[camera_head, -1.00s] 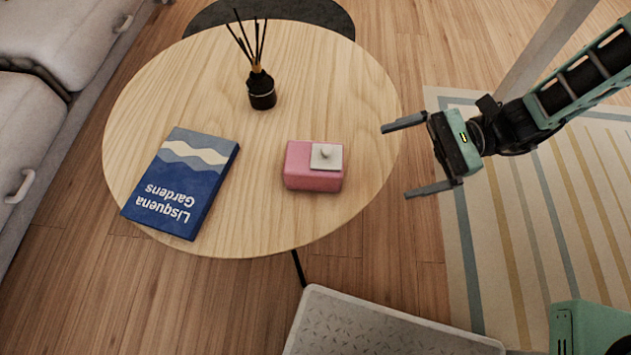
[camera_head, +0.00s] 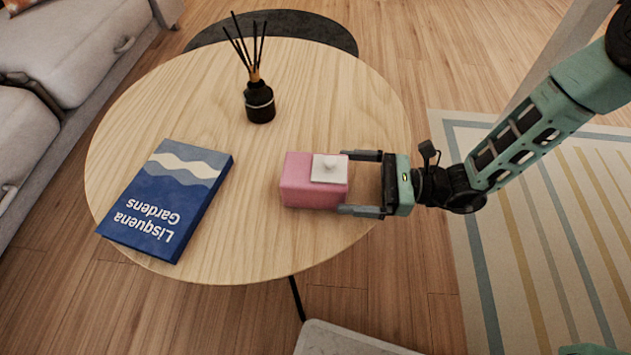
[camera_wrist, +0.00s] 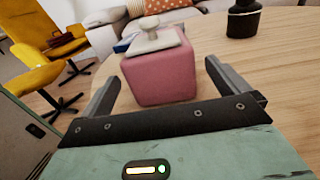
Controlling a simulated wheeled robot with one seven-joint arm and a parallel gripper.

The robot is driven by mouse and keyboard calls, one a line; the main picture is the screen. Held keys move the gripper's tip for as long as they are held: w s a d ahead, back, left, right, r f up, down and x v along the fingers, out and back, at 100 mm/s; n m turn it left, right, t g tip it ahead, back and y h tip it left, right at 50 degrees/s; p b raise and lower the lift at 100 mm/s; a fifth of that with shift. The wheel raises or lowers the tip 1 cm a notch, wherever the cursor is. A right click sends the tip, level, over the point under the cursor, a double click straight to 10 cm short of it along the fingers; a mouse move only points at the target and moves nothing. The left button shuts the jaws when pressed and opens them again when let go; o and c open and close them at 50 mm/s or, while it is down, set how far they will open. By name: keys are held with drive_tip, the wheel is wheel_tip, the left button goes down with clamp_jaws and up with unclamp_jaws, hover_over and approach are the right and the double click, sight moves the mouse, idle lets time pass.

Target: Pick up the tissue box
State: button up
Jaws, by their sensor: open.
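The pink tissue box (camera_head: 309,191) stands on the right part of the round wooden table (camera_head: 230,250). A pale square plate with a small knob (camera_head: 329,168) lies on its top. My gripper (camera_head: 354,184) is open at the right side of the box, its fingers pointing left. The fingertips are close to the box's right end, one toward the far side and one toward the near side. In the wrist view the box (camera_wrist: 160,78) sits ahead, between the lines of the two open fingers (camera_wrist: 160,85). Nothing is held.
A blue book (camera_head: 165,205) lies on the table's left. A black reed diffuser (camera_head: 259,102) stands behind the tissue box. A grey sofa (camera_head: 75,50) is at the left, and a striped rug (camera_head: 540,220) lies on the floor at right. Bare tabletop surrounds the box.

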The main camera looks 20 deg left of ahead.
sight(318, 178)
drive_tip(key=b+x, duration=0.1)
drive_tip(key=x, duration=0.5)
drive_tip(key=shift+s+d, duration=0.1)
drive_tip(key=shift+a+b, duration=0.3)
drive_tip(key=shift+a, duration=0.1)
drive_tip(key=c, duration=1.2)
